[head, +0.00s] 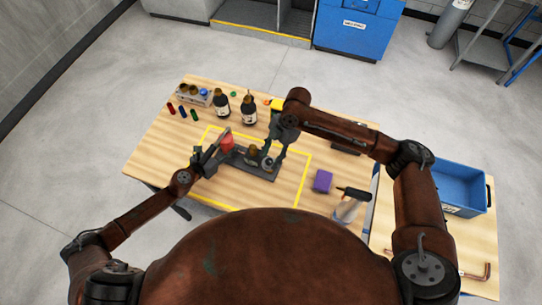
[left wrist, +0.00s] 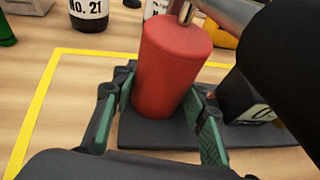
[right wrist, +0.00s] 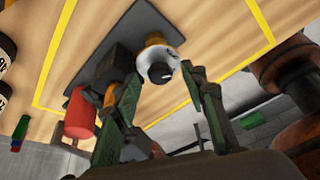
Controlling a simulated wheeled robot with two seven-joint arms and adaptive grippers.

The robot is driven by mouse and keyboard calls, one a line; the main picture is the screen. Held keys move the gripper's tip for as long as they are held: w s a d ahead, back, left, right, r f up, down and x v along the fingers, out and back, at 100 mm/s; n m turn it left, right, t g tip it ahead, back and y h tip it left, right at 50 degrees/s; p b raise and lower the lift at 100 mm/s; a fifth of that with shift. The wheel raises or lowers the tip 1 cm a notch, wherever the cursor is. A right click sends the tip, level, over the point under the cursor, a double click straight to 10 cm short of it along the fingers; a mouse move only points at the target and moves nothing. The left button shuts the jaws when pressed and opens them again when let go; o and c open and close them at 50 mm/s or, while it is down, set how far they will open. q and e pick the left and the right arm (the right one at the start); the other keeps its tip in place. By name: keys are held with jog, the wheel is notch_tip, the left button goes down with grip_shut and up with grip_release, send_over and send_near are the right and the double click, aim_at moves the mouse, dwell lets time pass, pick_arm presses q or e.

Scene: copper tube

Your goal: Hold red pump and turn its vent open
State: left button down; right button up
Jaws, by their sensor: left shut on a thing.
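The red pump (head: 227,143) has an upright red cylinder on a dark base plate (head: 258,174) on the table. In the left wrist view, the red cylinder (left wrist: 170,70) sits between the fingers of my left gripper (left wrist: 165,92), which is shut on it. A round dial-like knob (right wrist: 157,66) with a white rim and black face, likely the vent, shows in the right wrist view beside a brass-coloured part. My right gripper (right wrist: 158,76) is open, with its fingers on either side of the knob; contact cannot be told. In the head view, my right gripper (head: 274,152) hangs over the pump's right part.
Yellow tape (head: 300,180) outlines the work area. Dark bottles (head: 248,110) and a small tray (head: 195,92) stand behind. A purple block (head: 322,181) and a spray bottle (head: 348,207) stand to the right. A blue crate (head: 462,185) is at the far right.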

jog(key=shift+c, duration=0.6)
grip_shut()
jog(key=shift+w+n, duration=0.1)
jog(key=shift+n, duration=0.2)
jog(key=shift+w+a+n+g+h, duration=0.1)
jog(key=shift+n+g+h, duration=0.3)
jog(key=shift+n, duration=0.95)
jog(key=shift+w+a+n+g+h, duration=0.1)
jog(key=shift+n+g+h, duration=0.3)
jog(key=shift+n, duration=0.95)
jog(key=shift+o, duration=0.6)
grip_release()
jog(key=shift+s, duration=0.1)
